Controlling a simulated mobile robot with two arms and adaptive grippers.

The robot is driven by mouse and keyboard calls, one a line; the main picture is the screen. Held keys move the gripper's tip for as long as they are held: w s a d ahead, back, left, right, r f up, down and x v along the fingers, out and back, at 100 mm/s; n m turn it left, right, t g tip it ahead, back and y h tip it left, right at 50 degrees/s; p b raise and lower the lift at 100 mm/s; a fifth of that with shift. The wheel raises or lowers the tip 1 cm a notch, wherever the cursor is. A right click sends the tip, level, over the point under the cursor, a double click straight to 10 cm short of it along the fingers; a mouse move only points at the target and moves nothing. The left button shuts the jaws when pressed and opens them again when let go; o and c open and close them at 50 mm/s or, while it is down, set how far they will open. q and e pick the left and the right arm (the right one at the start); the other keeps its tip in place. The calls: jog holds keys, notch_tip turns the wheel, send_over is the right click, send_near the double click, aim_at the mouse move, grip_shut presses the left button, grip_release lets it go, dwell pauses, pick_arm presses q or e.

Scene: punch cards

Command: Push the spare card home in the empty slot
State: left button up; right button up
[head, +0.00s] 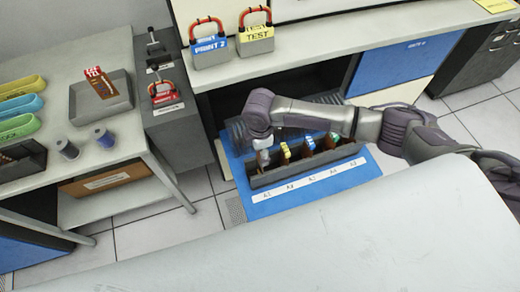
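A dark slotted rack (262,181) stands on a blue mat (290,206), with a white strip marked A1 to A5 in front. Cards with yellow (285,152), blue (310,144) and green (333,138) tops stand in it. My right arm reaches in from the right. Its gripper (263,160) points down at the rack's left end, near A1. The fingers are small and partly hidden, so I cannot tell whether they hold or touch a card. A brown card with a red top (101,84) lies in a grey tray on the left table. My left gripper is out of view.
The grey tray (118,106) shares the left table with coloured holders and two spools (103,137). Padlock-like blocks labelled PRINT 2 (209,52) and TEST (257,36) stand on the shelf above the rack. A pale surface (330,245) fills the foreground.

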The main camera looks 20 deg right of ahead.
jog(key=shift+p, duration=0.7)
dwell(1.5)
jog(key=shift+f+b, duration=1.05)
jog(key=shift+f, duration=1.4)
dwell(0.9)
jog(key=shift+f+b, duration=1.05)
jog(key=shift+f, duration=0.7)
dwell(0.7)
